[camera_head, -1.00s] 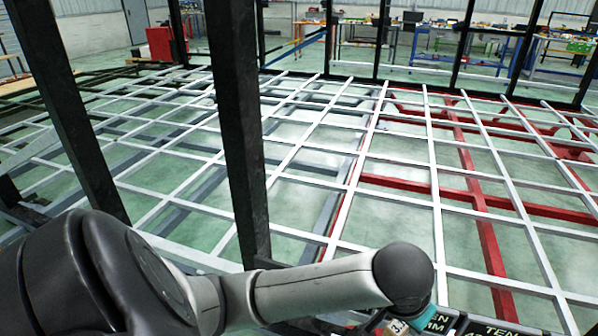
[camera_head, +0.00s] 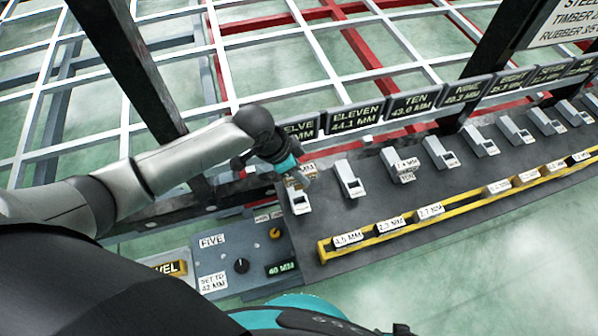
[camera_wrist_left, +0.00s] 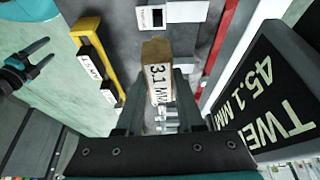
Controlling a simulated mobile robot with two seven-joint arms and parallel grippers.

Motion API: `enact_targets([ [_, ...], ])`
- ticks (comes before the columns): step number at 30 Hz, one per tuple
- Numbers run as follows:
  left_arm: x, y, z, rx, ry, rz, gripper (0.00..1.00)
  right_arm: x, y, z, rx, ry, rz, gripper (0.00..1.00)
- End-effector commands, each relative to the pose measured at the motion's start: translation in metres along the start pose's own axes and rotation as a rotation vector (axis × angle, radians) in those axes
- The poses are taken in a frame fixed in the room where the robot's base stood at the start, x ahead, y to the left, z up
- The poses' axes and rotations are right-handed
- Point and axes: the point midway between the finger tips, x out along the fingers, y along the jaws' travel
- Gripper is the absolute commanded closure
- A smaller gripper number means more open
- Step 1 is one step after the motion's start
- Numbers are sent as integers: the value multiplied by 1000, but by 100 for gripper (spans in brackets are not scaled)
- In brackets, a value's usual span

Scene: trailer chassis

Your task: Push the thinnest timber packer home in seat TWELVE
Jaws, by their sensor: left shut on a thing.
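The timber packer (camera_wrist_left: 157,75), a light wooden block labelled 3.1 MM, is between the fingers of my left gripper (camera_wrist_left: 158,108). In the head view my left gripper (camera_head: 298,178) is at seat TWELVE (camera_head: 300,203), the leftmost grey seat, and the packer shows only as a small brown patch there. How deep the packer sits in the seat I cannot tell. The TWELVE sign (camera_head: 301,130), partly covered by my arm, stands behind; it reads 45.1 MM in the left wrist view (camera_wrist_left: 265,95). My right gripper (camera_wrist_left: 46,54) shows at the wrist view's left edge, fingers apart and empty.
Seat ELEVEN (camera_head: 348,180) is just right, and a labelled packer (camera_head: 407,165) sits in the seat beyond. A yellow rack (camera_head: 325,252) with several labelled packers runs along the front. A FIVE control box (camera_head: 212,262) stands at lower left. Dark posts rise behind.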

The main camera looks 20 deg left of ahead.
Motion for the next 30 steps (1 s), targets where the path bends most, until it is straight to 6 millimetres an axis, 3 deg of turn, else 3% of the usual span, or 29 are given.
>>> enact_targets([
  [5,8,-1,3,44,1,18,100,0,-1,-3,0,0,-2,28],
  [19,8,-1,3,45,0,19,100,-3,-1,-3,0,7,-2,28],
  [25,6,-1,3,44,2,19,100,0,7,15,-1,-4,8,28],
  [30,21,-1,9,43,2,18,100,2,-2,-2,1,4,-2,28],
])
